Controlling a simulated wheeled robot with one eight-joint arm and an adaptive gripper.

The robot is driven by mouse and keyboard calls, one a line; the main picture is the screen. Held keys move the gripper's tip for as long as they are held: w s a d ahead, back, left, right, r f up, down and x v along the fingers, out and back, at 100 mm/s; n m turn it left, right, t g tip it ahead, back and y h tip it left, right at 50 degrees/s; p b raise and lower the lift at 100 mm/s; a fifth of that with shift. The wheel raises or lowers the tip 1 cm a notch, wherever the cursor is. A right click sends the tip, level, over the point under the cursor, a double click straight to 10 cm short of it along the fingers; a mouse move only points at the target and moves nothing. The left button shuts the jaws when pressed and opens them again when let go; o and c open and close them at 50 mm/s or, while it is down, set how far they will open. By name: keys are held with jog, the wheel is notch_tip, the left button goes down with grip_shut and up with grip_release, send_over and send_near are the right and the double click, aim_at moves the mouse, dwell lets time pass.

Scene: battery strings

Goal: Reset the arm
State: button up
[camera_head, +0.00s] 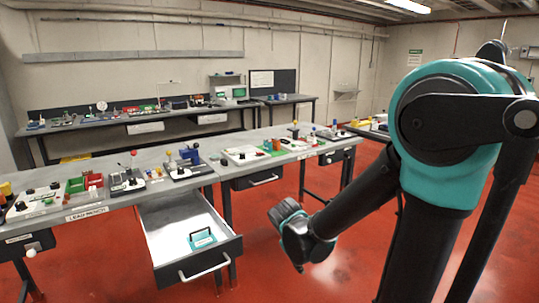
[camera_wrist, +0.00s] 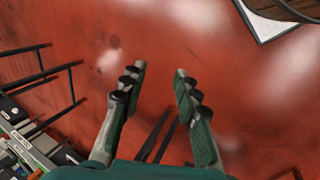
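My arm fills the right side of the head view, with its teal and black links bent. My gripper (camera_head: 298,262) hangs low over the red floor, in front of the workbench and to the right of the open drawer. In the wrist view my gripper (camera_wrist: 158,72) has its two fingers spread apart, with only red floor between them. It holds nothing. In the head view the fingers are dark and partly hidden by the wrist.
A grey workbench (camera_head: 150,200) carries several devices. Its drawer (camera_head: 205,262) is pulled open, with a teal-and-white item (camera_head: 202,238) inside. Another drawer (camera_head: 258,180) is shut. A back bench (camera_head: 75,128) stands along the wall. The red floor (camera_head: 330,262) around my gripper is clear.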

jog(key=s+d+f+m+t+y, duration=0.1)
jog(key=s+d+m+y, duration=0.2)
jog(key=s+d+m, duration=0.4)
jog(key=shift+s+d+m+y, duration=0.25)
jog(key=shift+s+m+y, duration=0.05)
jog(key=shift+s, duration=0.7)
